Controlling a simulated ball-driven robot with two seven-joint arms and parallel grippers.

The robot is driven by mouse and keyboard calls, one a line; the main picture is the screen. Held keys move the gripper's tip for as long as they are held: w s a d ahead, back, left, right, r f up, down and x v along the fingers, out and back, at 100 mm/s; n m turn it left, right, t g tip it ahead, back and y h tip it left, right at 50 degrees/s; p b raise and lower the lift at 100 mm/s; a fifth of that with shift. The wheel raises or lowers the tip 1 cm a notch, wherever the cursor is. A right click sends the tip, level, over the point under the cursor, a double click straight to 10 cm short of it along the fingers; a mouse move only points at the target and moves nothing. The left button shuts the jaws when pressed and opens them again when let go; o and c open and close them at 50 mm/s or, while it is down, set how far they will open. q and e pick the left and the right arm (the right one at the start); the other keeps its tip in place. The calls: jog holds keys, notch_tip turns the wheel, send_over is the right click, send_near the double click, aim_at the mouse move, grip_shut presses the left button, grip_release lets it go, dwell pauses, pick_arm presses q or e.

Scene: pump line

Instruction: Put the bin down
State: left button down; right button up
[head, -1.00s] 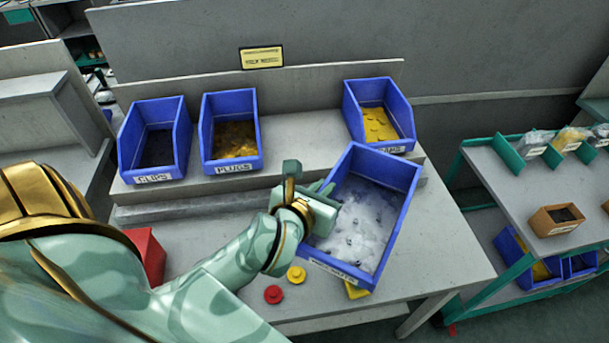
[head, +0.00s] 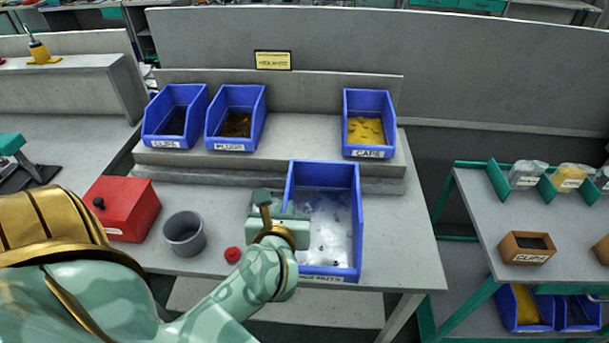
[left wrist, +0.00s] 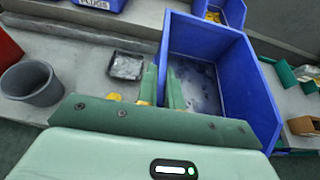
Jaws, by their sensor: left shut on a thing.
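The bin (head: 325,270) is blue, with a label ending in "NUTS" on its front and pale, shiny contents with small dark bits. My left gripper (head: 284,212) is shut on its left wall. In the left wrist view the two fingers (left wrist: 166,88) pinch that wall, and the blue bin (left wrist: 255,95) extends to the right. The bin looks about level, over the right part of the grey workbench (head: 395,250). I cannot tell whether its underside touches the bench. My right gripper is not in view.
Blue bins of clips (head: 174,120), plugs (head: 235,122) and caps (head: 368,125) stand on the raised shelf, with a free gap between plugs and caps. A red box (head: 120,207), grey cup (head: 184,235) and red cap (head: 233,254) are left. A side cart (head: 505,215) is right.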

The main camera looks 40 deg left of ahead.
pick_arm(q)
send_over(326, 217)
jog(key=s+a, duration=0.2)
jog(key=s, duration=0.2)
notch_tip(326, 217, down, 3)
jog(key=shift+b, duration=0.45)
jog(key=w+f, duration=0.1)
jog(key=f, duration=0.1)
jog(key=w+f+b, duration=0.1)
jog(key=w, duration=0.1)
jog(key=w+f+b, duration=0.1)
jog(key=w+f, duration=0.1)
jog(key=shift+w+d+f, duration=0.15)
jog(key=shift+d+f, duration=0.2)
jog(key=shift+w+f, duration=0.25)
notch_tip(326, 217, down, 3)
jog(key=shift+w+f+b, duration=0.1)
jog(key=shift+b, duration=0.5)
jog(key=shift+f, duration=0.1)
jog(key=c, duration=1.9)
grip_release()
jog(key=shift+f, duration=0.15)
jog(key=o, duration=0.4)
jog(key=shift+c, duration=0.2)
